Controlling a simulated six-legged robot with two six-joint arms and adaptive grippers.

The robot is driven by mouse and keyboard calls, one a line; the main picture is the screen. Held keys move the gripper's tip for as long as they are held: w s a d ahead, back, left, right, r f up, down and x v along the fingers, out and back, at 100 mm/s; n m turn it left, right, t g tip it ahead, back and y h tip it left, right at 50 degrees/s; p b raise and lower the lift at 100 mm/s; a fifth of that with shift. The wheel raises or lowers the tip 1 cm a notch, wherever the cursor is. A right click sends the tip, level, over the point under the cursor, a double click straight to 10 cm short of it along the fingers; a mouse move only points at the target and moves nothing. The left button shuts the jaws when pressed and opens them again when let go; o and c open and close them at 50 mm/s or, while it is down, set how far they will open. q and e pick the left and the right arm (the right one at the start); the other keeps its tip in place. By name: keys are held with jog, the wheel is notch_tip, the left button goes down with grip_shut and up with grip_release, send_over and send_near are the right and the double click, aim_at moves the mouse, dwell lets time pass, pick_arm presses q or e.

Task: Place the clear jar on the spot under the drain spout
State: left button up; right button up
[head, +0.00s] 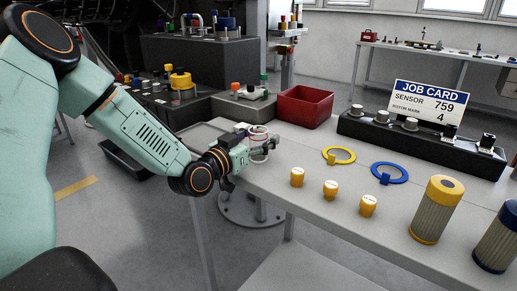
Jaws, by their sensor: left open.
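The clear jar (259,133) looks like a small see-through cylinder with a reddish band near its rim. It stands at the left end of the light grey bench (310,218). My left gripper (268,147) is open right at the jar, with its fingers beside and in front of it. The gripper partly hides the jar, and I cannot tell whether they touch. I cannot make out the drain spout or the spot under it. My right gripper is out of view.
A red bin (304,106) stands behind the jar.

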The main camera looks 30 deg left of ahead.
pick_arm(q)
jog(key=shift+s+r, duration=0.1)
jog(key=shift+c, duration=1.4)
jog(key=c, duration=0.9)
jog(key=shift+c, duration=0.6)
